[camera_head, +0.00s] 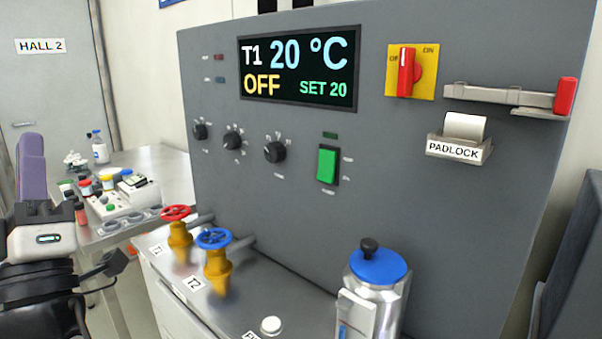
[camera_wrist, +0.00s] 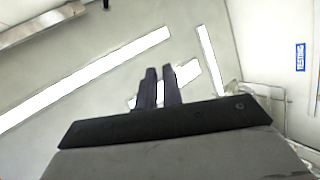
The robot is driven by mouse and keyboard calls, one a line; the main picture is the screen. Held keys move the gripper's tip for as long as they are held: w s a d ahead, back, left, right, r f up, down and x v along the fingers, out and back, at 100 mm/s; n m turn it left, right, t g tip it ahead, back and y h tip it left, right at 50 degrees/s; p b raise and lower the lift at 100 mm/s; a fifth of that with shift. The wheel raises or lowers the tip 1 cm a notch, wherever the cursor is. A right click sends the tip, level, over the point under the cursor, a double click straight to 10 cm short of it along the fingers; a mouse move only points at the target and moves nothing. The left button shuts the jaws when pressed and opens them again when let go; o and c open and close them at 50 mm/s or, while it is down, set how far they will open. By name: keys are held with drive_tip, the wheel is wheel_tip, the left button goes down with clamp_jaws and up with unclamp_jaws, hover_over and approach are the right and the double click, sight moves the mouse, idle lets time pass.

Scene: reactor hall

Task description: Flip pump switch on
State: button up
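A green rocker switch (camera_head: 327,164) sits on the grey control panel (camera_head: 230,140), under a small dark green indicator. I cannot read the small labels around it. A round white button (camera_head: 271,325) is on the steel ledge below, beside a label cut off by the frame edge. The display (camera_head: 300,66) reads T1 20 °C, OFF, SET 20. My gripper (camera_head: 31,145) is at the far left, well away from the panel, with its purple fingers pointing up. In the wrist view my gripper (camera_wrist: 159,72) is empty, with a narrow gap between the fingers.
Red (camera_head: 175,212) and blue (camera_head: 213,238) valve wheels and a blue-lidded canister (camera_head: 377,290) stand before the panel. A red-yellow rotary switch (camera_head: 406,70), red-ended lever (camera_head: 564,96) and padlock holder (camera_head: 458,148) are upper right. A cluttered side table (camera_head: 165,172) stands left.

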sight(324, 177)
drive_tip(key=w+d+m+h, duration=0.1)
drive_tip(key=w+h, duration=0.1)
drive_tip(key=h, duration=0.2)
drive_tip(key=w+d+m+h, duration=0.1)
drive_tip(key=w+d+h, duration=0.1)
drive_tip(key=h, duration=0.2)
drive_tip(key=w+d+m+t+h, duration=0.1)
drive_tip(key=w+d+m+h, duration=0.1)
drive_tip(key=h, duration=0.2)
drive_tip(key=shift+w+d+r+h+p, duration=0.1)
drive_tip(key=shift+w+r+h+p, duration=0.1)
drive_tip(key=shift+h+p, duration=0.15)
clamp_jaws()
drive_tip(key=w+d+f+m+g+h, duration=0.1)
drive_tip(key=d+f+g+h, duration=0.3)
drive_tip(key=d+g+h, duration=0.1)
drive_tip(key=w+d+f+m+g+h+p, duration=0.1)
drive_tip(key=w+d+f+m+g+h, duration=0.1)
drive_tip(key=d+f+g+h, duration=0.2)
drive_tip(key=d+g+h, duration=0.2)
drive_tip(key=d+g, duration=0.2)
drive_tip(key=d, duration=0.2)
drive_tip(key=shift+w+p, duration=0.25)
drive_tip(key=shift+p, duration=0.05)
drive_tip(key=shift+d+f+h, duration=0.1)
drive_tip(key=shift+h, duration=0.15)
